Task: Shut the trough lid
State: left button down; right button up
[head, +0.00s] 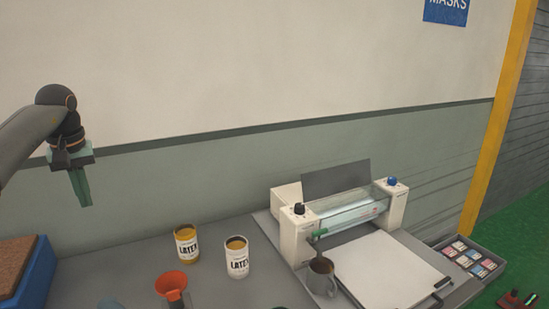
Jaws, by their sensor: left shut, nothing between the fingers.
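A white machine (296,235) with two end blocks stands on the grey bench at right of centre. A clear trough-like part (352,212) spans between its end blocks. A dark grey flat panel (336,180) stands raised and tilted behind it, which looks like the lid, standing open. A green handle (319,234) sits at the front left of the clear part. My left gripper (84,203) is at the far left, high above the bench, pointing down with its greenish fingers together and empty. It is well apart from the machine. My right gripper is not in view.
Two latex cans (187,246) (237,262), an orange funnel (171,283) and a grey mug (320,278) stand left of and before the machine. A white sheet (385,271) lies in front. A blue box (38,275) is at lower left; a tray (483,255) at right.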

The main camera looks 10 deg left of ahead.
aim_at(318, 184)
jog(key=i+l, duration=0.35)
jog(key=l, duration=0.25)
jog(key=i+l+z, duration=0.15)
jog(key=i+l, duration=0.25)
jog(key=l, duration=0.15)
jog(key=i+l, duration=0.35)
jog(key=l, duration=0.2)
jog(key=i+l+z, duration=0.1)
jog(key=i+l, duration=0.3)
jog(key=l, duration=0.15)
